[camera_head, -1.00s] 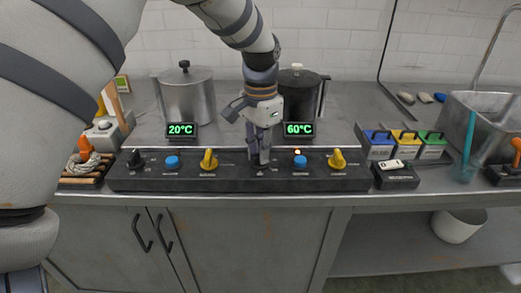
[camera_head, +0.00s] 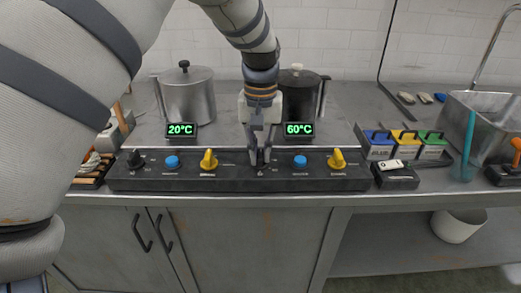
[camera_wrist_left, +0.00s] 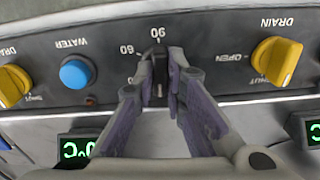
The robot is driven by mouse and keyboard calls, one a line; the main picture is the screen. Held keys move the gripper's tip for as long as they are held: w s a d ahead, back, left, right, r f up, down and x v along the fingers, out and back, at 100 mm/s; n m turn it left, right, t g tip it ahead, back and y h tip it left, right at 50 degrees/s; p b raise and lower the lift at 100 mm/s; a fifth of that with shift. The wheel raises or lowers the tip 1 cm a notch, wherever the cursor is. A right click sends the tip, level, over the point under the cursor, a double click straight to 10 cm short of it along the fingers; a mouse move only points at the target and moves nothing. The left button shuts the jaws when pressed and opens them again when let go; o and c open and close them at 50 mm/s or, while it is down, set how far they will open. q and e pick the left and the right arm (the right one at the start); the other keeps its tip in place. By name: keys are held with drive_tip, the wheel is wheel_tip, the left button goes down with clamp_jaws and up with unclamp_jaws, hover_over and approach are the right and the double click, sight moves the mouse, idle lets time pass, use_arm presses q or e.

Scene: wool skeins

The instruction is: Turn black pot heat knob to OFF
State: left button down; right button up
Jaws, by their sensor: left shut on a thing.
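The black pot (camera_head: 299,95) stands on the counter at the back with a 60°C display (camera_head: 299,129) in front of it. Its black heat knob sits on the dark control panel (camera_head: 190,182), mostly covered by my fingers. In the wrist view the knob (camera_wrist_left: 158,52) shows between the fingertips, near the upside-down labels 60 and 90. My left gripper (camera_head: 260,160) points down and is shut on this knob; it also shows in the wrist view (camera_wrist_left: 160,75). I cannot tell the knob's exact setting. My right gripper is not in view.
Blue buttons (camera_head: 300,161) and yellow drain knobs (camera_head: 337,160) flank the held knob closely. Another black knob (camera_head: 135,160) is at the panel's left end. A steel pot (camera_head: 186,96) stands behind its 20°C display. Coloured boxes (camera_head: 404,146) and a sink (camera_head: 485,115) are at right.

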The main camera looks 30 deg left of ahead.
sight(260, 154)
use_arm(q)
drive_tip(key=shift+n, duration=0.7)
drive_tip(key=c, duration=1.6)
unclamp_jaws()
drive_tip(key=shift+c, duration=0.2)
wheel_tip(260, 154, up, 12)
